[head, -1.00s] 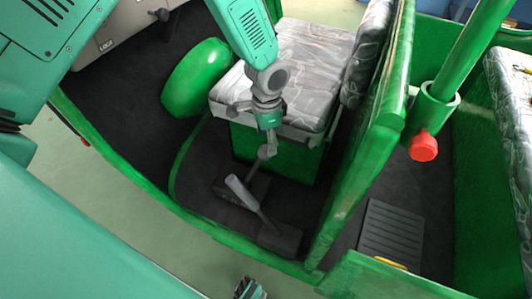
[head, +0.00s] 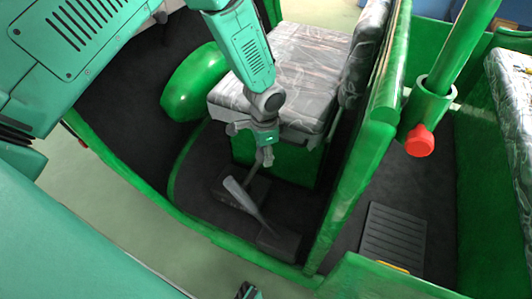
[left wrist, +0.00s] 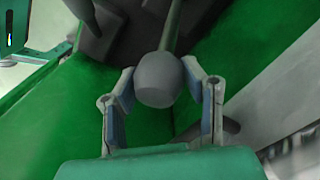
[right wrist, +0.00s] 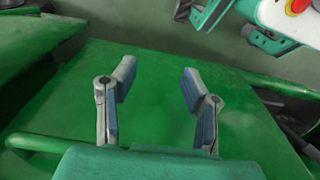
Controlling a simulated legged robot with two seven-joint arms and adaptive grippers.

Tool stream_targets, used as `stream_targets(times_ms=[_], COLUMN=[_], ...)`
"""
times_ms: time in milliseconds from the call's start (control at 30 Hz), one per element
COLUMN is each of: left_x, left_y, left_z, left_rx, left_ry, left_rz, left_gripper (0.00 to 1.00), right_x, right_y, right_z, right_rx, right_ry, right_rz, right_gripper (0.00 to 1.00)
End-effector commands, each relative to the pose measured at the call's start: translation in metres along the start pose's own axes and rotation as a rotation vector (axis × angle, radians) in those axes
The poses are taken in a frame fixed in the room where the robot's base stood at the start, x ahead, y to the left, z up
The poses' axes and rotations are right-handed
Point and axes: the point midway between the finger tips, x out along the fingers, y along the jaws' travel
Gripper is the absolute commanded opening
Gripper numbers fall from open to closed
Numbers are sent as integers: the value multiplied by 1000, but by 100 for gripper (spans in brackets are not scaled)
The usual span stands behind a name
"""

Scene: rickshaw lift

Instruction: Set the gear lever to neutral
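The gear lever is a thin dark stick with a grey rounded knob (left wrist: 160,80), rising from the dark floor unit in front of the seat. In the head view its upper part (head: 264,157) shows just below my left gripper (head: 265,148). In the left wrist view my left gripper (left wrist: 158,68) is open, with its fingertips on either side of the knob; small gaps seem to remain. My right gripper (right wrist: 158,68) is open and empty above a green panel. Only a bit of it shows at the bottom edge of the head view (head: 248,292).
A second lever (head: 240,195) with a thick grey handle leans close beside the gear lever. The patterned seat (head: 285,70) stands behind, and a green partition (head: 362,150) rises to the right. A green wheel arch (head: 197,80) is at the left. A red knob (head: 420,141) sits on a post.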

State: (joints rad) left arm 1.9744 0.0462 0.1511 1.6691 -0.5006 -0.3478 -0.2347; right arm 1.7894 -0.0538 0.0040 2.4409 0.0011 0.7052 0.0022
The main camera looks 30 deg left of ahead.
Motion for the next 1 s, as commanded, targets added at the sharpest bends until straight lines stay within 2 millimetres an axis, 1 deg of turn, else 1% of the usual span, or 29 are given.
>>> stream_targets(times_ms=[33, 167, 300, 500, 633, 800, 1000], left_x=[-1, -5, -11, -14, -15, -14, -15], left_y=[4, -2, -15, -34, -46, -60, -69], left_z=[-4, 2, 15, 34, 47, 61, 70], left_rx=[2, -2, -7, -8, -9, -7, 0], left_ry=[10, 29, 70, 130, 170, 217, 247], left_rz=[9, 31, 76, 137, 176, 224, 252], left_gripper=[0, 0, 0, 0, 0, 0, 0], right_x=[-1, -8, -20, -29, -30, -26, -23], right_y=[0, 0, 0, 0, 0, 0, 0], right_z=[0, 0, -1, -2, -2, -1, -1], right_rx=[-1, -1, -1, -1, -1, -1, -1], right_ry=[0, 0, 0, 0, 0, 0, 0], right_rz=[0, -1, -1, -1, -1, -1, -1], right_gripper=[40, 40, 40, 40, 40, 40, 40])
